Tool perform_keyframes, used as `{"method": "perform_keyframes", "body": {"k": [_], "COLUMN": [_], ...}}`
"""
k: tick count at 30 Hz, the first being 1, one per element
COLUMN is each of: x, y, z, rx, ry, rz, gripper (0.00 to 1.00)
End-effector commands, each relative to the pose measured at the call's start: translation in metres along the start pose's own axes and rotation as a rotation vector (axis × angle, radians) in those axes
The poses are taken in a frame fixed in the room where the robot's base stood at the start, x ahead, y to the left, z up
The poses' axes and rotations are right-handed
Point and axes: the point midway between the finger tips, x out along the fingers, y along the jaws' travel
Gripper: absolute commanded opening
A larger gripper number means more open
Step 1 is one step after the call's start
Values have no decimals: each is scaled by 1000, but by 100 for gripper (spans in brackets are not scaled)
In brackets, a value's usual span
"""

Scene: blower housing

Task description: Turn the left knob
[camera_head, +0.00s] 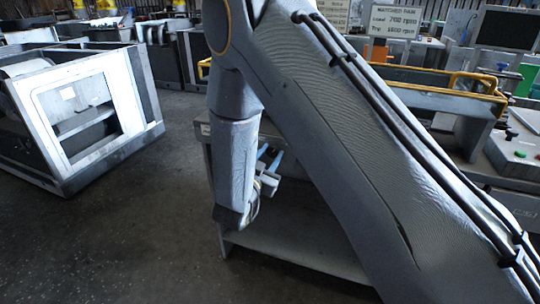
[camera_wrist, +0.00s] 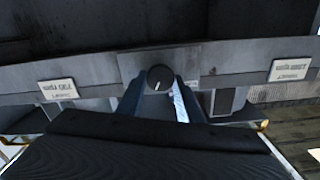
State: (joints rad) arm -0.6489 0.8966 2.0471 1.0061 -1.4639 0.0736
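A dark round knob (camera_wrist: 160,77) with a short white pointer line is on the grey panel (camera_wrist: 105,72) in the wrist view. The pointer tilts slightly to the right of upright. My gripper (camera_wrist: 161,84) has its two bluish fingers apart, one on each side of the knob. Whether they touch it I cannot tell. In the camera_head view my gripper (camera_head: 266,166) is low in front of the grey bench, partly behind my arm, and the knob is hidden there. Only one knob shows clearly, so I cannot tell whether it is the left one.
A white label plate (camera_wrist: 58,90) sits left of the knob and another label plate (camera_wrist: 290,69) sits right of it. The grey bench (camera_head: 300,250) has a low shelf. A white-framed cabinet (camera_head: 85,115) stands at left. The dark floor (camera_head: 120,240) between them is free.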

Motion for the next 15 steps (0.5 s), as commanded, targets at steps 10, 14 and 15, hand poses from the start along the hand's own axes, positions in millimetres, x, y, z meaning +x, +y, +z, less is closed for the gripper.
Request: {"method": "perform_keyframes", "body": {"k": [10, 14, 15], "x": [-1, -1, -1], "y": [0, -1, -2], "z": [-1, -2, -2], "rx": [-83, -223, -268], "ry": [-1, -1, -1], "rz": [0, 0, 0], "gripper": [11, 11, 11]}}
